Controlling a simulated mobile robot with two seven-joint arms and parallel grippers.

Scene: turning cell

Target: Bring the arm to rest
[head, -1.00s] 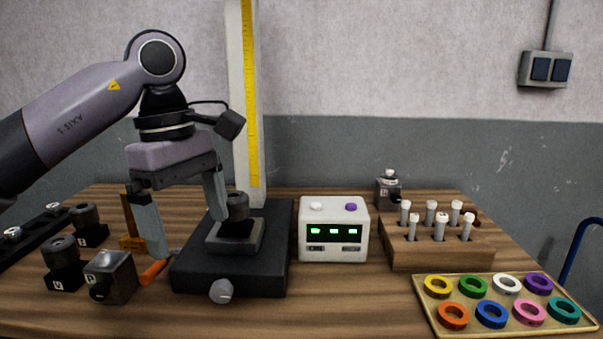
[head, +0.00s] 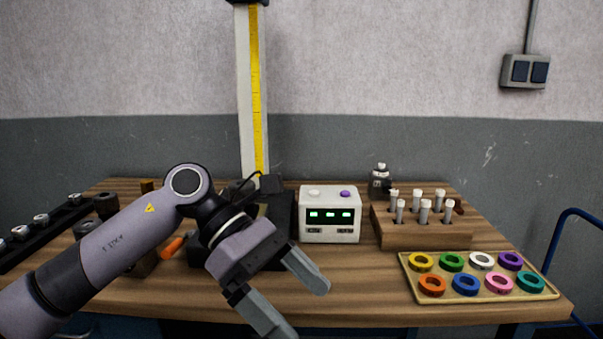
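My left gripper (head: 297,301) is open, its two grey fingers spread apart with nothing between them. It points down and to the right at the front edge of the wooden table (head: 375,285), in front of the black-based height stand (head: 283,212). My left arm comes in from the lower left and hides much of the stand's base and the left part of the table. My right gripper is not in view.
A white display box (head: 329,234) stands mid-table. Right of it are a wooden block with white-capped vials (head: 425,236) and a tray of coloured rings (head: 408,275). A black rail (head: 38,244) lies at the left. Bare table lies before the display box.

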